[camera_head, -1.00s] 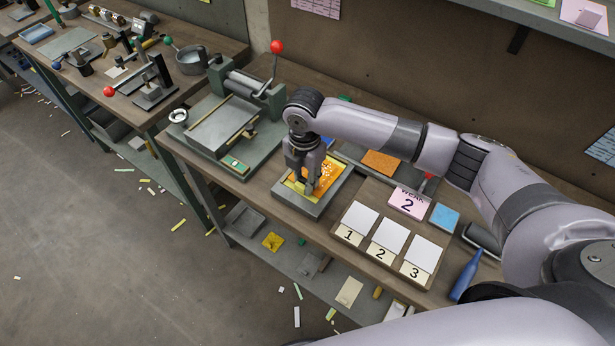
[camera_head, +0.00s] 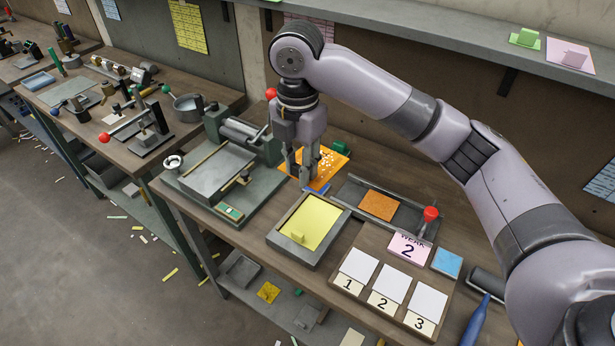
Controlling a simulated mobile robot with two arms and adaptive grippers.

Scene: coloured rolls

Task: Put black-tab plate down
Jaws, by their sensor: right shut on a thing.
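My right gripper (camera_head: 304,180) points down over the back of the bench, behind the grey tray. It is shut on the near-left part of an orange plate (camera_head: 333,163) with a white pattern. The fingers hide the part they grip, so I cannot see a black tab. The plate is at or just above the bench top; I cannot tell if it touches. The grey tray (camera_head: 280,238) in front holds a yellow plate (camera_head: 313,220) with a small yellow block on it. My left gripper is out of view.
A roller press (camera_head: 215,172) stands left of the gripper. A grey bed with an orange sheet (camera_head: 379,205) and a red-knobbed handle (camera_head: 430,214) lies to the right. A small blue piece (camera_head: 318,189) lies by the fingers. Numbered cards (camera_head: 394,290) lie in front.

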